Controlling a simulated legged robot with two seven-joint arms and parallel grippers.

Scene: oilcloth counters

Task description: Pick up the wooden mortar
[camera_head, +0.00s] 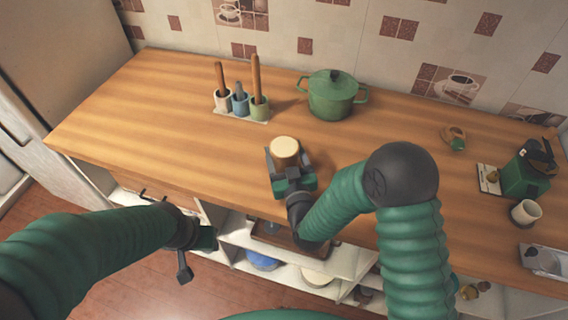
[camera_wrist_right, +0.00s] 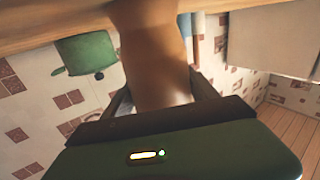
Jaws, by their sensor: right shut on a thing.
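The wooden mortar (camera_head: 285,147) is in the middle of the counter area in the head view, its pale round top facing up. In the right wrist view its brown body (camera_wrist_right: 152,45) fills the gap between the fingers. My right gripper (camera_head: 287,161) is shut on it from the near side, with a finger on either side. The mortar looks upright; I cannot tell whether its base touches the counter. My left gripper (camera_head: 195,256) is open and empty, below the counter's front edge and apart from the mortar.
A green lidded pot (camera_head: 332,95) stands behind the mortar, and a rack of utensil cups (camera_head: 241,105) stands at back left. The counter's left part (camera_head: 130,120) is clear. Open shelves lie below.

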